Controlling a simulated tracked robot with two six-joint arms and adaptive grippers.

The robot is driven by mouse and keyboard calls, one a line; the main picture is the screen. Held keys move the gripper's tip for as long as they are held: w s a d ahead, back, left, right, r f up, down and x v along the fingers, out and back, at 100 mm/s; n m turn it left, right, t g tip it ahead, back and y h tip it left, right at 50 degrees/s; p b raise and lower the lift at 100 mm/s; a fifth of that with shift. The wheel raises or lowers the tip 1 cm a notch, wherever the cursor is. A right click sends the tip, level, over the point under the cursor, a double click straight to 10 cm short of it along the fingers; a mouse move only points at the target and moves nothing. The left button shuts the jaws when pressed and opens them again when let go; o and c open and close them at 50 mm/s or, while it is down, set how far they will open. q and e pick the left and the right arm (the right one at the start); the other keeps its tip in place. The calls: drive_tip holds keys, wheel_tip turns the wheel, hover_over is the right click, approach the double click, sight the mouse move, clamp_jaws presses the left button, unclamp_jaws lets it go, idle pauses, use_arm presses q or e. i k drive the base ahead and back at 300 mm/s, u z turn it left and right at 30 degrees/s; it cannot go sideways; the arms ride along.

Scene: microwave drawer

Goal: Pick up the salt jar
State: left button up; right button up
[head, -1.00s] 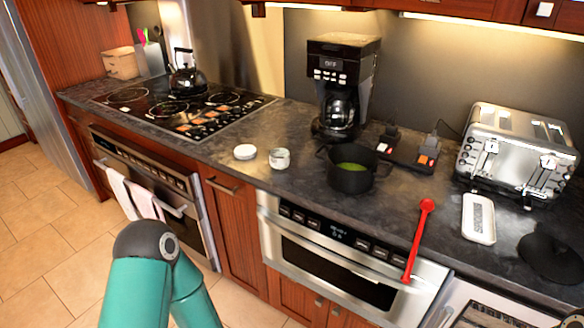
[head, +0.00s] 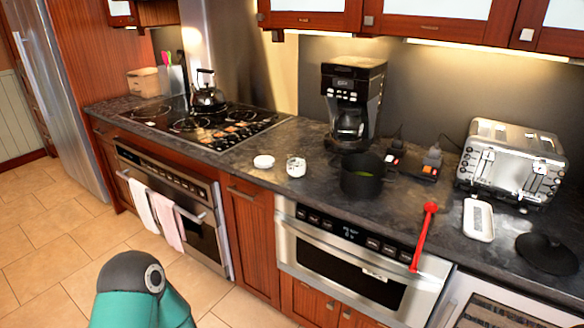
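A small jar (head: 296,167) with whitish contents, which looks like the salt jar, stands open on the dark counter. A round white lid (head: 263,161) lies just to its left. A green and dark grey part of my arm shows at the bottom left, well below and in front of the counter. Neither of my grippers is in the picture, so their state is hidden.
A red spoon (head: 424,236) lies over the counter's front edge. The stove (head: 205,122) is at left, the toaster (head: 513,160) at right. Counter around the jar's front is clear.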

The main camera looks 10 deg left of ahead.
sight(297, 158)
drive_tip(key=u, duration=0.05)
drive_tip(key=i, duration=0.9)
drive_tip(key=z, duration=0.1)
